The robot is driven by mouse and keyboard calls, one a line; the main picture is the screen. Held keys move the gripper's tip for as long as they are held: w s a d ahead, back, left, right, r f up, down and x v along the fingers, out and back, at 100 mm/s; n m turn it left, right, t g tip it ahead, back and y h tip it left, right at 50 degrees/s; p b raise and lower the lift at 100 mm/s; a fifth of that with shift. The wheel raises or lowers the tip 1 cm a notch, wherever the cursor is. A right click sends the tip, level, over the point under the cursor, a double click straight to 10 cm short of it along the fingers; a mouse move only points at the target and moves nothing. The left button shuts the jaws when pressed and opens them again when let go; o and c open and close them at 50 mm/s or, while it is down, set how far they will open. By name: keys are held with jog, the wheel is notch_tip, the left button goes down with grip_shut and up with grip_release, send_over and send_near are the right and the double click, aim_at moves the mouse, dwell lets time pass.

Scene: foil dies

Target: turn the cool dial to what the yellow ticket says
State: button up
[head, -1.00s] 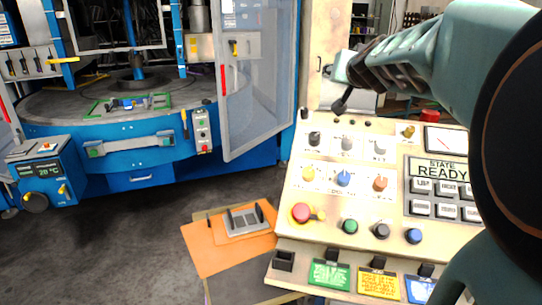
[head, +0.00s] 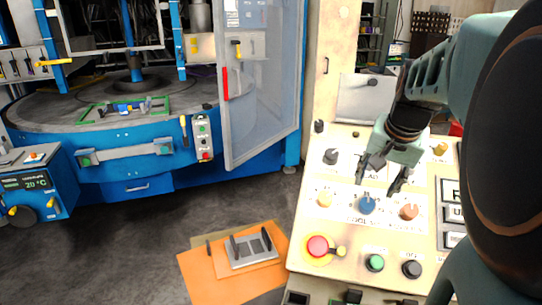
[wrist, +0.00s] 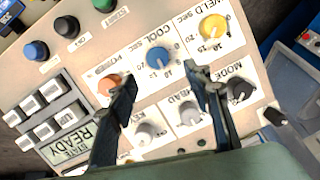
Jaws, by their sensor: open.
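The cool dial is a blue knob (head: 367,204) on the sloped cream panel (head: 300,225), between a yellow and an orange knob. In the wrist view the blue knob (wrist: 158,57) has COOL SEC printed beside it and a number scale around it; its exact setting is too small to tell. My gripper (head: 377,183) is open and empty over the panel, just behind the blue knob. In the wrist view its fingers (wrist: 162,78) appear on either side below the knob, apart from it. The yellow ticket's writing cannot be read now; the panel's lower front is cut off.
The yellow weld knob (wrist: 213,27) and orange power knob (wrist: 109,84) flank the dial; a finger partly covers the orange one. Grey knobs (wrist: 150,133) lie close to my fingers. A red stop button (head: 318,246) and green button (head: 374,262) sit nearer the front.

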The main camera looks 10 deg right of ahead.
aim_at(368, 204)
jog(key=x, duration=1)
jog(key=shift+s+d+f, duration=0.1)
jog(key=shift+s+f, duration=0.1)
jog(key=shift+f, duration=0.35)
jog(key=shift+c, duration=0.4)
jog(key=c, duration=1)
